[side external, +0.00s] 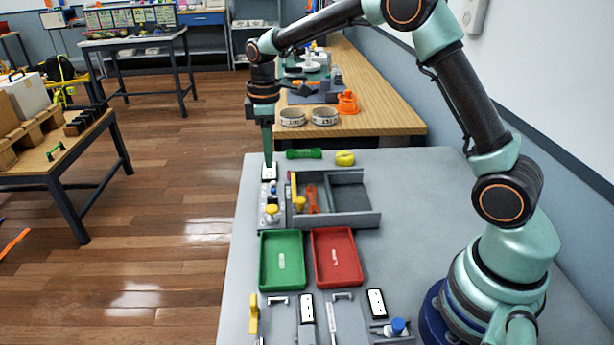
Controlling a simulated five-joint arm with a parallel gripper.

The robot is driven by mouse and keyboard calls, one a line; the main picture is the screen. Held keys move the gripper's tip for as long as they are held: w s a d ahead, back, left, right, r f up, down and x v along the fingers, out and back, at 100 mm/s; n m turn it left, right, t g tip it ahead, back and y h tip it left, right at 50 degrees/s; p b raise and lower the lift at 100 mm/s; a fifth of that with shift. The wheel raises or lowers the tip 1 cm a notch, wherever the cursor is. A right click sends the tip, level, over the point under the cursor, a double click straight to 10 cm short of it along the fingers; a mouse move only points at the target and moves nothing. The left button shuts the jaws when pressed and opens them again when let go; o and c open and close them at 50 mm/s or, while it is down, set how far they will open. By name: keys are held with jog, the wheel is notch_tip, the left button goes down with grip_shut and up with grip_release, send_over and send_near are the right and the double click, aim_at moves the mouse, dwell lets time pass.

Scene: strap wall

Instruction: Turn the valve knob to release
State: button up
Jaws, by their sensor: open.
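My gripper (267,162) points straight down at the far left of the grey table and is open. Its tips are right at or just above a small white block with dark marks (269,173); I cannot tell whether they touch. Nothing shows between the fingers. A panel (262,218) nearer the camera carries a yellow knob (272,210) and a small blue part. A blue knob (398,325) stands on a grey fixture at the front right, well away from my gripper. I cannot tell which knob is the valve knob.
A grey divided tray (372,218) with an orange tool (312,200) lies right of the panel. Green (264,262) and red (355,279) trays sit in front. A green cylinder (304,154) and yellow ring (345,158) lie at the back. The table's left edge is close to my gripper.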

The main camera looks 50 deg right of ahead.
aim_at(272, 198)
notch_tip(272, 198, down, 12)
dwell(0.5)
grip_shut()
